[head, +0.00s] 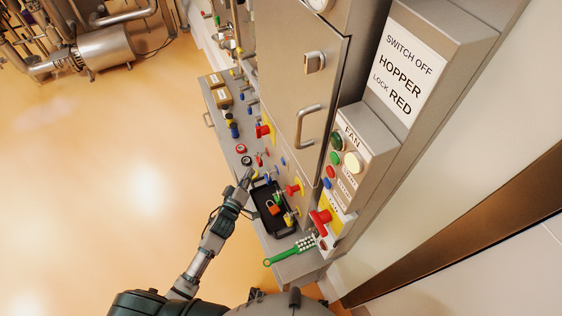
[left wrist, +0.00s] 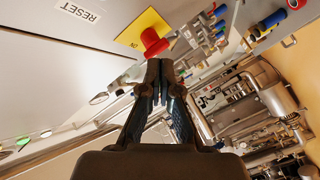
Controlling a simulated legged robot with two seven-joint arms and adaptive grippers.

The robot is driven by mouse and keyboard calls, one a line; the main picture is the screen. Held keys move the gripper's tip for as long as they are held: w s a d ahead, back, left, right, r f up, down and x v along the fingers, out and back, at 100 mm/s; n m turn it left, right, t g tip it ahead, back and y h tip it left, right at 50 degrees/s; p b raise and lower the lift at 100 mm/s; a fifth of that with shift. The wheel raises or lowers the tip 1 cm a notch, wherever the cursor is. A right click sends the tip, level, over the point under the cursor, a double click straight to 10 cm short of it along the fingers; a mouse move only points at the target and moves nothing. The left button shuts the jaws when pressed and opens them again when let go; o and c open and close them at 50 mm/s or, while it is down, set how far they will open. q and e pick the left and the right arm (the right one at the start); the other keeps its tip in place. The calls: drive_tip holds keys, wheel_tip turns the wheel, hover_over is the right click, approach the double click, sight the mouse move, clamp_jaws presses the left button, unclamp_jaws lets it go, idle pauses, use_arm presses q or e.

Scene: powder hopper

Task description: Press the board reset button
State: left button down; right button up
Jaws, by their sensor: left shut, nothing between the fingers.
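My left gripper (head: 247,177) is over the grey counter near the black tray, its fingers together and empty. In the left wrist view my left gripper (left wrist: 158,66) points up at the grey board, its tips just below a red knob (left wrist: 154,42) on a yellow plate (left wrist: 142,30); I cannot tell whether they touch. A RESET label (left wrist: 77,11) appears upside down at upper left there; no button clearly shows beside it. In the head view a blue button (head: 327,184) sits below the red button (head: 331,171) on the FAN box; its label is too small to read. My right gripper is out of view.
The black tray (head: 262,197) holds padlocks, including a red one (head: 273,208). A green-handled item (head: 280,256) lies at the near counter end. Red handles (head: 293,190) and a metal door handle (head: 308,122) stick out from the cabinet. Open floor (head: 130,180) lies left.

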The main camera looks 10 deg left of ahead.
sight(283, 162)
use_arm(q)
drive_tip(key=w+d+b, duration=0.2)
drive_tip(key=w+d, duration=0.2)
drive_tip(key=d, duration=0.3)
drive_tip(key=shift+w+d, duration=0.2)
drive_tip(key=shift+w, duration=0.2)
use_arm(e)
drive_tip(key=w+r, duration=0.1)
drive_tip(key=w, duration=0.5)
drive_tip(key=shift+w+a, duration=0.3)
use_arm(q)
drive_tip(key=shift+d, duration=0.2)
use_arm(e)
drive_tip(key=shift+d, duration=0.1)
use_arm(q)
drive_tip(key=shift+a, duration=0.1)
drive_tip(key=shift+w, duration=0.1)
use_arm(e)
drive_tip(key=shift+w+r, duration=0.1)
use_arm(q)
drive_tip(key=shift+w+d+r, duration=0.1)
drive_tip(key=shift+d, duration=0.25)
